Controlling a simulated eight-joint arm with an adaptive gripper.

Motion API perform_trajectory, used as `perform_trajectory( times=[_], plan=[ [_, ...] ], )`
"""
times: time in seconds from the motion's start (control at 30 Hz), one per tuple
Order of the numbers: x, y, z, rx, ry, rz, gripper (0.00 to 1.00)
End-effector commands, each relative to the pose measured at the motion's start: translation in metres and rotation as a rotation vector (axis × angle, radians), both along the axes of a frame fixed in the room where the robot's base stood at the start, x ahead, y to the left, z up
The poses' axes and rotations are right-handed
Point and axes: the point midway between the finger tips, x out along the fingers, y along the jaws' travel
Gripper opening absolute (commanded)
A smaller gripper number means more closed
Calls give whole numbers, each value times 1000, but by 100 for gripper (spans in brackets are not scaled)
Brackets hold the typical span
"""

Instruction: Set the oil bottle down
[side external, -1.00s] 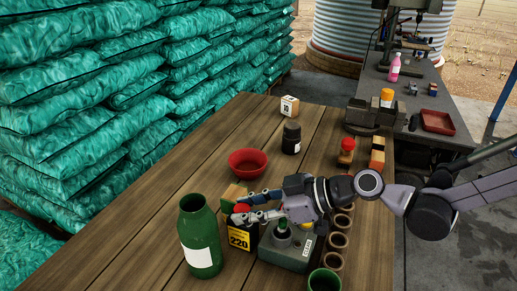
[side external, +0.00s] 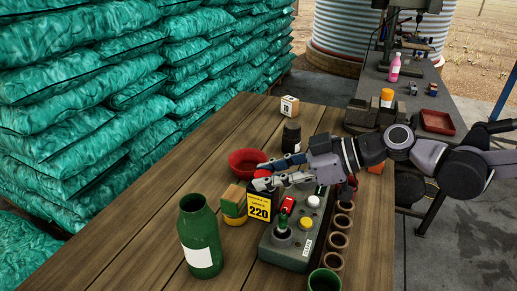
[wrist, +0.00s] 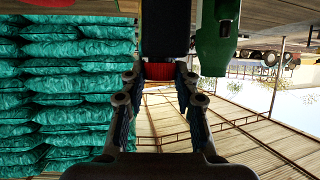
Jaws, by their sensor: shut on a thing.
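The oil bottle is dark with a red cap and a yellow label reading 220 (side external: 259,207). My gripper (side external: 265,176) is shut on it at the red cap, reaching in from the right. In the wrist view the red cap (wrist: 158,71) sits between the two fingers (wrist: 160,82), with the dark body (wrist: 166,30) beyond. The bottle looks roughly upright, behind the grey control box (side external: 290,245). The box hides part of its lower right, and I cannot tell whether its base touches the table.
A big green bottle (side external: 199,235) stands front left. A green-and-yellow block stack (side external: 234,203) is just left of the oil bottle. A red bowl (side external: 245,161) and black jar (side external: 291,137) are behind. Brown rings (side external: 340,241) line the right. The table's left stretch is clear.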

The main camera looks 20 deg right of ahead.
Motion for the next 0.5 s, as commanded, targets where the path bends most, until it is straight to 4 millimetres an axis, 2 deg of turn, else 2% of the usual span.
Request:
perform_trajectory(
  times=[0.03,0.3,0.5],
  plan=[
    [2,-10,5,1,1,-5,0],
    [6,-48,29,2,1,-4,0],
    [10,-66,39,2,1,-3,0]
  ],
)
